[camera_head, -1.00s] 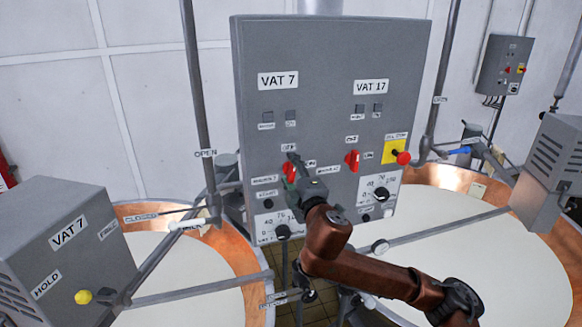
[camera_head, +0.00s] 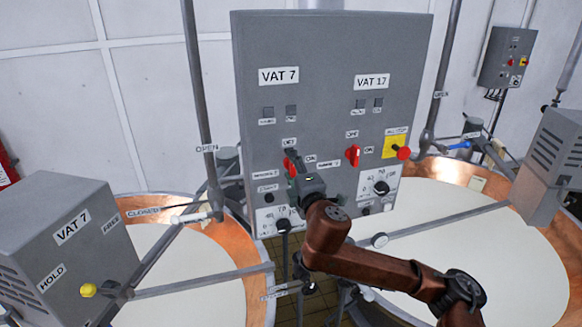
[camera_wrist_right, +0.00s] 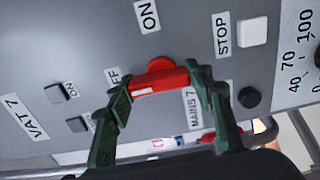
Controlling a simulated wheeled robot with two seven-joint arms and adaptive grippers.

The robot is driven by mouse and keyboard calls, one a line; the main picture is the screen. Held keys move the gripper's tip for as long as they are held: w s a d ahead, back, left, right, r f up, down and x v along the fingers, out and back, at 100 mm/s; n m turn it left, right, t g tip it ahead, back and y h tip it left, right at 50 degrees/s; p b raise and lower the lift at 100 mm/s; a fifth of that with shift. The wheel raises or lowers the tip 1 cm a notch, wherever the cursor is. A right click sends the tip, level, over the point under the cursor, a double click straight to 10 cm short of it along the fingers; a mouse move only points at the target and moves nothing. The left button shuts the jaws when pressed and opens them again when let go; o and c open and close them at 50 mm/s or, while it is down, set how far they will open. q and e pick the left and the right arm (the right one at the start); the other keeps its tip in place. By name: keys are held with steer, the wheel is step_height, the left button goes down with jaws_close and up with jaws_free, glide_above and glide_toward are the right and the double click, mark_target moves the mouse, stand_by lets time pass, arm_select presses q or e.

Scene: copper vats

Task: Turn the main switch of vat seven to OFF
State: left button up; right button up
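The grey control panel (camera_head: 330,60) carries the VAT 7 label (camera_head: 278,76) on its left half. Below it is the red main switch of vat seven (camera_head: 287,163), partly hidden by my right gripper (camera_head: 291,170). In the right wrist view, the red handle (camera_wrist_right: 158,82) lies between the two green fingertips of my right gripper (camera_wrist_right: 160,88), which appear to touch its two ends. The handle's white mark is at the end towards the partly covered OFF label (camera_wrist_right: 113,77). The ON label (camera_wrist_right: 148,16) and MAINS 7 label (camera_wrist_right: 190,108) lie around it. My left gripper is out of view.
The VAT 17 red switch (camera_head: 353,156) and red mushroom button on yellow (camera_head: 403,153) are to the right. A white STOP button (camera_wrist_right: 252,32) and dark knob (camera_wrist_right: 249,97) sit near my fingers. Copper vats (camera_head: 240,240) and metal rods stand below and around.

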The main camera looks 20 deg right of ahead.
steer(key=o, duration=0.4)
steer(key=s, duration=1.2)
steer(key=shift+d, duration=0.2)
